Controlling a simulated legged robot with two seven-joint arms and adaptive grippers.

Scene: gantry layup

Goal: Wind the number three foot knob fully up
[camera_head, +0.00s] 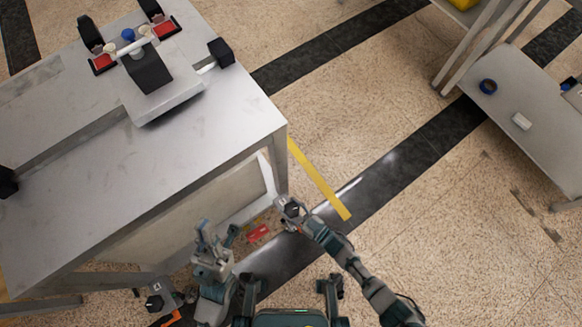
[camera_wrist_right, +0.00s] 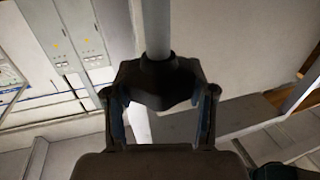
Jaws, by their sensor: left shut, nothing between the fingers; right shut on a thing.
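A dark lobed foot knob (camera_wrist_right: 160,84) on a grey rod (camera_wrist_right: 157,30) sits between the fingers of my right gripper (camera_wrist_right: 160,105) in the right wrist view. The fingers are shut on its two sides. In the head view my right gripper (camera_head: 290,209) is low by the near right corner leg of the grey table, and its hand covers most of the knob. No number on the knob is readable. My left gripper (camera_head: 210,236) is shut and empty, in front of the table's near side, apart from the knob. Another dark knob (camera_head: 154,302) shows at the lower left.
The grey table (camera_head: 215,120) carries a black-and-grey fixture (camera_head: 150,72) and overhangs the work area. A red item (camera_head: 258,233) lies low between my grippers. A yellow floor strip (camera_head: 318,180) runs right of the leg. Open floor separates a second table (camera_head: 545,125) at right.

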